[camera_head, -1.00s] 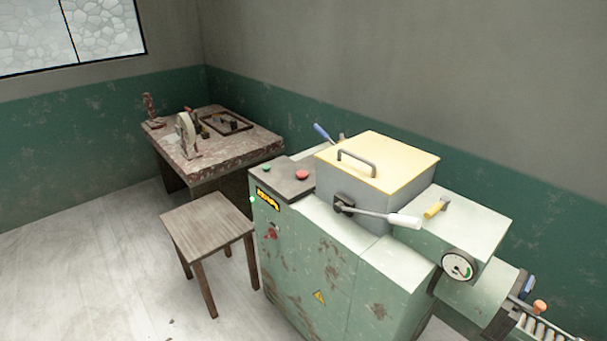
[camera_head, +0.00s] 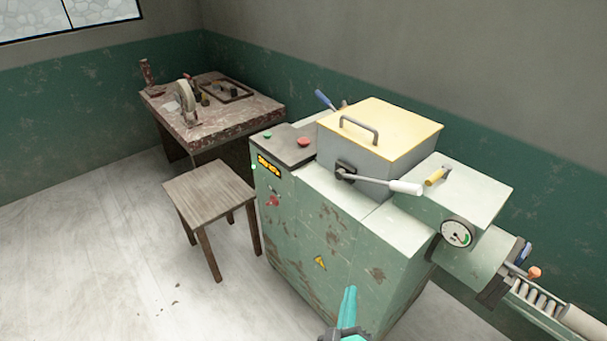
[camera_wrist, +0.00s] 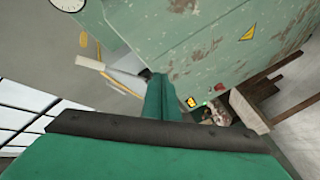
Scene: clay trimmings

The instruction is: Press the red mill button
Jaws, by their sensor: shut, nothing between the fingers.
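The red mill button (camera_head: 304,141) sits on a dark panel (camera_head: 284,146) at the top left of the green mill (camera_head: 340,225). A smaller green button (camera_head: 267,134) is to its left. My gripper (camera_head: 349,292) is teal, with its fingers shut and empty. In the head view it shows at the bottom, in front of the mill's lower front and well below the panel. In the wrist view my gripper (camera_wrist: 160,85) points toward the mill, whose worn green side fills the upper right.
A yellow-lidded box (camera_head: 380,128) with a white-handled lever (camera_head: 405,187) stands beside the panel. A pressure gauge (camera_head: 456,234) and a roller track (camera_head: 540,302) are on the right. A wooden stool (camera_head: 210,192) and work table (camera_head: 220,117) stand left. Left floor is clear.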

